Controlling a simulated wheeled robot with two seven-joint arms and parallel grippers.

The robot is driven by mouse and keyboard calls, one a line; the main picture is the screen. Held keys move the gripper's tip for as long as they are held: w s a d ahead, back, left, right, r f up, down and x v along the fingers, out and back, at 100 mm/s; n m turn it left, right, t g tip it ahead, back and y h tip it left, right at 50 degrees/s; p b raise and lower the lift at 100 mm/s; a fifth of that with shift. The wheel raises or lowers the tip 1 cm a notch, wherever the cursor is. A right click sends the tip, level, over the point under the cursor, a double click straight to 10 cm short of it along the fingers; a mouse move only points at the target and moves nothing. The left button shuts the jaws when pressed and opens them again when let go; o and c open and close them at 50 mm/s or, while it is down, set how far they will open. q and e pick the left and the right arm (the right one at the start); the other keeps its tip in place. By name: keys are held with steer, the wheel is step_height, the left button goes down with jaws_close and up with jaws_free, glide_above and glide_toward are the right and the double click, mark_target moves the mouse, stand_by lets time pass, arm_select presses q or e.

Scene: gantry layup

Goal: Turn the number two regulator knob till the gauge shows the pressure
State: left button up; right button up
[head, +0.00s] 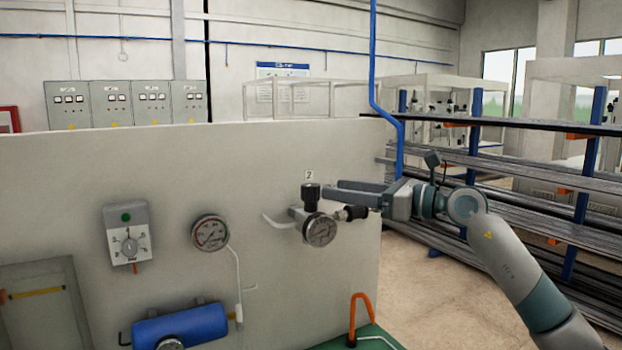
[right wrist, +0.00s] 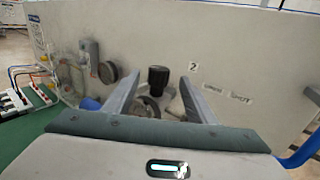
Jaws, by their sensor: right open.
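The number two regulator is on the pale panel, under a small "2" label (head: 310,175). Its black knob (head: 311,194) stands upright on top, and its round gauge (head: 319,230) faces out below. The gauge needle is too small to read. My right gripper (head: 331,191) is open, level with the knob and just to its right, with its fingers pointing at it. In the right wrist view the black knob (right wrist: 158,79) shows between the two spread fingertips, beyond them or level with them; I see no contact. The gauge (right wrist: 147,108) is partly hidden there. My left gripper is not in view.
Another gauge (head: 210,233), a grey dial box (head: 128,234) and a blue cylinder (head: 180,326) are on the panel to the left. An orange hook-shaped handle (head: 360,313) stands below the regulator. A rack of long bars (head: 500,165) is behind my right arm.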

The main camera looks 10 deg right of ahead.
mark_target(319, 186)
steer(key=p+x, duration=0.2)
steer(key=x, duration=0.5)
steer(key=shift+r, duration=0.1)
steer(key=shift+w+a+p, duration=0.35)
steer(key=shift+a+p, duration=0.05)
steer(key=shift+a, duration=0.05)
steer(key=c, duration=1)
steer(key=shift+c, duration=0.2)
